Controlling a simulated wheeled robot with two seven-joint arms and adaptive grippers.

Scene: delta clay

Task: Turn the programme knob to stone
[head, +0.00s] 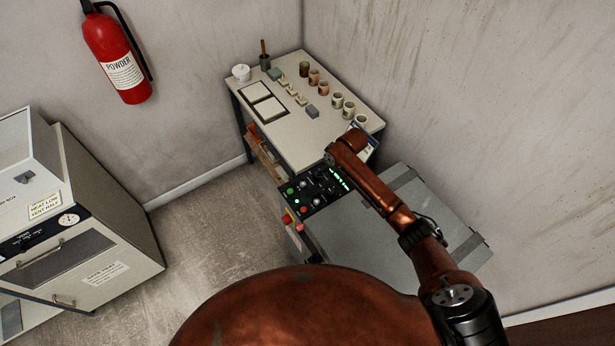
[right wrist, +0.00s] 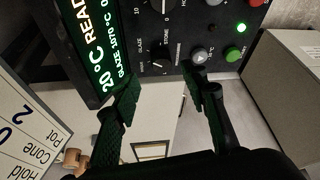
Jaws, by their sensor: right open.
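The black control panel (head: 318,192) is on the front of the kiln in the head view. In the right wrist view its green display (right wrist: 98,50) reads "20°C", "READ…" cut off, and a line starting "GLAZE 1070°C". A round dark knob (right wrist: 161,57) sits beside small labels that look like "GLAZE" and "STONE"; its pointer is too small to read surely. My right gripper (right wrist: 160,86) is open and empty, its fingertips apart, just short of this knob. In the head view my right arm covers its own gripper. My left gripper is not in view.
Another knob (right wrist: 160,5), a grey button (right wrist: 200,55) and a green button (right wrist: 232,54) are close by on the panel. A card (right wrist: 25,125) is at the left. A table (head: 322,130) with cups stands behind the kiln lid (head: 385,235).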

